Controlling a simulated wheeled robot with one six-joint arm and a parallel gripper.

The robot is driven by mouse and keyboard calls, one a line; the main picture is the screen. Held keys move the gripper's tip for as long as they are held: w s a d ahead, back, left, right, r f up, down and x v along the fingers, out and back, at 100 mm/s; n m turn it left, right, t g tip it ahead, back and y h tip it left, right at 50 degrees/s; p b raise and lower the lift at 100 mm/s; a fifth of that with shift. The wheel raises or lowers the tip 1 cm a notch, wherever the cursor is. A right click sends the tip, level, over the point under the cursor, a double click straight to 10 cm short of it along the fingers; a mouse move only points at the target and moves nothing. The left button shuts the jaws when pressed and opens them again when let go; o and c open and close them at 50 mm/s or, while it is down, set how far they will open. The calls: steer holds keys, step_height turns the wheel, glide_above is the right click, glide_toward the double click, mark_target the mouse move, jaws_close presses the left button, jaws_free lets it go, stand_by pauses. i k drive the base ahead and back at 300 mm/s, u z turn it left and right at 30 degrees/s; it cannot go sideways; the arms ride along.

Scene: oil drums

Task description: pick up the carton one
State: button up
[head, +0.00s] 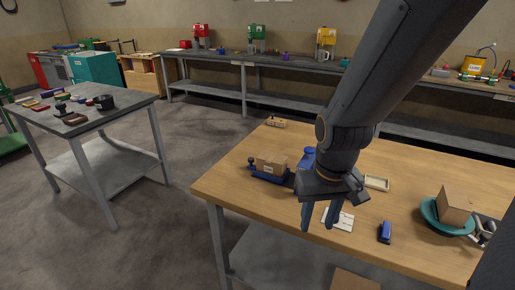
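A brown carton (455,206) sits tilted in a teal bowl (436,217) at the right of the wooden table (410,185). Another brown box surface (354,281) shows below the table at the bottom edge, mostly cut off. My gripper (320,217) points down over the table's front part, between the labelled box and the bowl. Its two fingers are apart with nothing between them. It touches neither box.
A white card (338,220) lies behind my fingers, and a blue object (385,232) lies to their right. A cream tray (376,183) and a small wooden block (276,122) lie farther back. A metal part (484,232) is beside the bowl. A grey table (110,122) stands left across open floor.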

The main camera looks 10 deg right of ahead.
mark_target(275, 170)
steer(key=z, duration=0.15)
steer(key=k, duration=0.4)
steer(key=u, duration=0.85)
steer(key=i, duration=0.5)
steer(key=z, duration=1.15)
steer(key=i, duration=0.5)
